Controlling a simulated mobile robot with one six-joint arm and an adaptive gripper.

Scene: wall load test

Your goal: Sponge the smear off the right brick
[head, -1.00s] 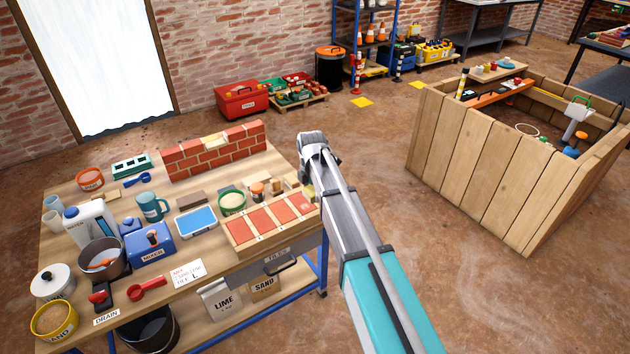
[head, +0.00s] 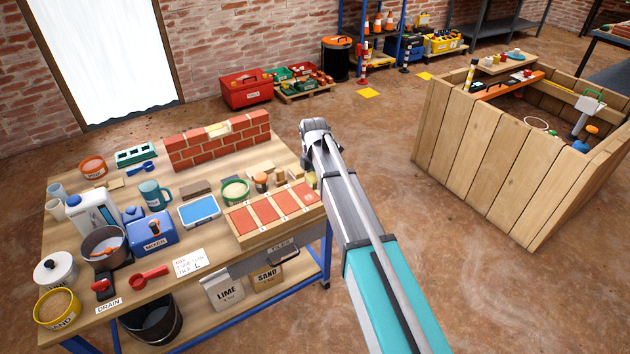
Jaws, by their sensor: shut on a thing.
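A low red brick wall (head: 215,148) stands on the back of the wooden worktable. A pale cream piece (head: 217,130) sits in a gap in its top course. The right brick (head: 246,124) is in the top course to the right of that gap; I cannot make out a smear on it. My gripper (head: 310,172) is mostly hidden behind my own arm, at the table's right edge, to the right of and nearer than the wall. It is shut on a small yellowish sponge (head: 311,179), only partly visible, apart from the wall.
A tray of red tiles (head: 240,240), a green-rimmed tub (head: 235,191), a blue-topped tray (head: 199,211), a blue mixer box (head: 152,231) and a teal mug (head: 154,194) crowd the table. A wooden-walled pen (head: 480,150) stands right. The floor between is clear.

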